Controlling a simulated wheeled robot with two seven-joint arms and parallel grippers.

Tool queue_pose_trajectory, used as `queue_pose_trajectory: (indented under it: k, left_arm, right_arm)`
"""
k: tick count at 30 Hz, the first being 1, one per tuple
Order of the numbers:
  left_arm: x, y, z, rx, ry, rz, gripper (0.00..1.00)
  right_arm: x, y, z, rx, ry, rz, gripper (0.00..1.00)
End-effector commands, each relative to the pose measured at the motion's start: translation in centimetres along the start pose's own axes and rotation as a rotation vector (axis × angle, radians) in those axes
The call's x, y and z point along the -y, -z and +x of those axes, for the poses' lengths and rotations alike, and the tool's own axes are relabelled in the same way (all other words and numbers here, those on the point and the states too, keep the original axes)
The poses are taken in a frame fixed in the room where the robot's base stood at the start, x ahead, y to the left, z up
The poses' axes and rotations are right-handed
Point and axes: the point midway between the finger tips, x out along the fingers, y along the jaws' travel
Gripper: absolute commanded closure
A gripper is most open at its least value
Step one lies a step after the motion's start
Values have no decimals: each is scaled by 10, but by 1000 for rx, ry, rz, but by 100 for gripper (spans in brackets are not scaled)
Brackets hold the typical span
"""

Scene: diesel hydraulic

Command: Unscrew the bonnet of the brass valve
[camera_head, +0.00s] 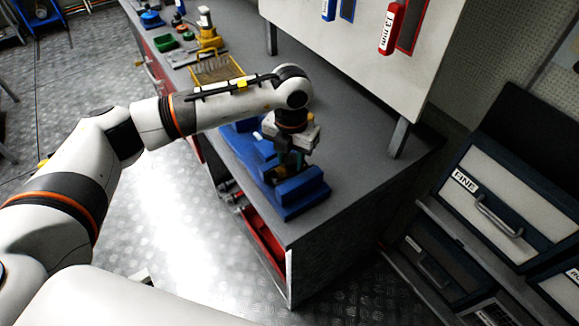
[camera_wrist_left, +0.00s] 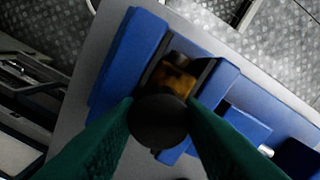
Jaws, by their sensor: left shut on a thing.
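My left gripper (camera_head: 287,160) points down over a blue vise (camera_head: 302,190) near the front end of the grey workbench. In the left wrist view, its two green fingers (camera_wrist_left: 160,112) close on both sides of a dark round piece (camera_wrist_left: 158,124), seen from above. The brass valve (camera_wrist_left: 174,79) shows just beyond that piece, between the vise's blue jaws (camera_wrist_left: 128,52). The dark piece hides part of the valve, so I cannot tell where the bonnet meets the body. In the head view, the gripper and vise mostly hide the valve. My right gripper is not in view.
A yellow wire basket (camera_head: 215,70), a green tray (camera_head: 166,43) and other small things lie farther back on the workbench (camera_head: 345,150). A white panel (camera_head: 365,50) with hanging tools stands above it. Drawers (camera_head: 510,200) stand at the right. Open floor lies left.

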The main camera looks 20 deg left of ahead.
Motion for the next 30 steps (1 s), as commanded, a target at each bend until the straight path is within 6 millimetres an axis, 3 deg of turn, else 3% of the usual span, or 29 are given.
queue_pose_trajectory:
  k: [24, 30]
  left_arm:
    - [0, 0, 0, 1, 0, -1346, 83]
    - [-1, 0, -1, 1, -1, -1587, 83]
  right_arm:
    - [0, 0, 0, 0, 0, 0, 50]
    - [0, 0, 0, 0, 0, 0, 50]
